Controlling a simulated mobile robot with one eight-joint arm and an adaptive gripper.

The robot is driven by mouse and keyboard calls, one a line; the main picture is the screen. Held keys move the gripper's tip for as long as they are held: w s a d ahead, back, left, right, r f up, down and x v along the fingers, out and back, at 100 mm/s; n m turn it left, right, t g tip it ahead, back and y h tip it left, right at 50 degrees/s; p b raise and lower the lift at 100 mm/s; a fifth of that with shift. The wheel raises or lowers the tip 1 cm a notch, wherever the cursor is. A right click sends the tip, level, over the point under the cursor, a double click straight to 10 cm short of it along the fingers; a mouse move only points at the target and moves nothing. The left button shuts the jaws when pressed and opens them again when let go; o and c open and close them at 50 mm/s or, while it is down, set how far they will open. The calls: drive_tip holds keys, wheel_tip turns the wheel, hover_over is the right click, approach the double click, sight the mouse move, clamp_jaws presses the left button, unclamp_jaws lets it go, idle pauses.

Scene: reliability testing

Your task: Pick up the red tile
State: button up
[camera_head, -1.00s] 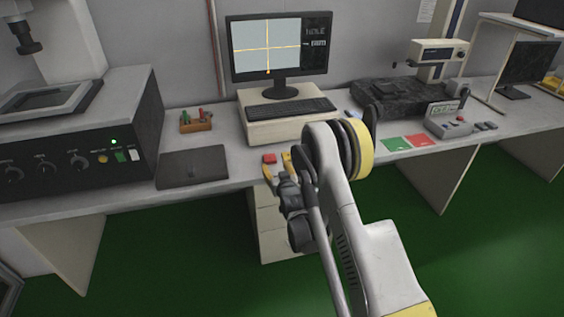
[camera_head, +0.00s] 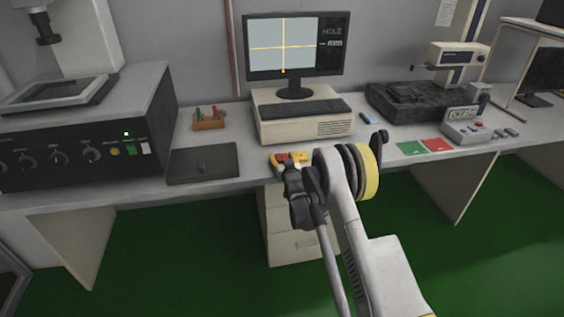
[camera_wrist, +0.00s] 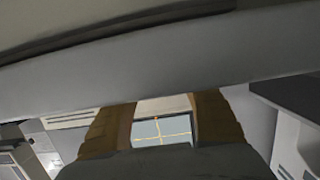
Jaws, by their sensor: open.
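A small red tile (camera_head: 281,157) lies near the front edge of the grey desk, in front of the beige computer, in the head view. My gripper (camera_head: 289,161) has its yellow fingers open around the tile's place, one to each side. Contact with the tile cannot be made out. In the wrist view both fingers (camera_wrist: 160,112) show orange-brown and spread apart, with the monitor screen between them. The red tile cannot be made out in the wrist view.
The beige computer with a keyboard (camera_head: 300,109) and monitor (camera_head: 296,45) stands just behind. A dark flat pad (camera_head: 203,163) lies left. A flat red sheet (camera_head: 437,145) and green sheet (camera_head: 411,148) lie right. A small wooden rack (camera_head: 208,122) stands back left.

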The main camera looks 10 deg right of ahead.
drive_tip(key=c, duration=0.9)
drive_tip(key=shift+r, duration=0.1)
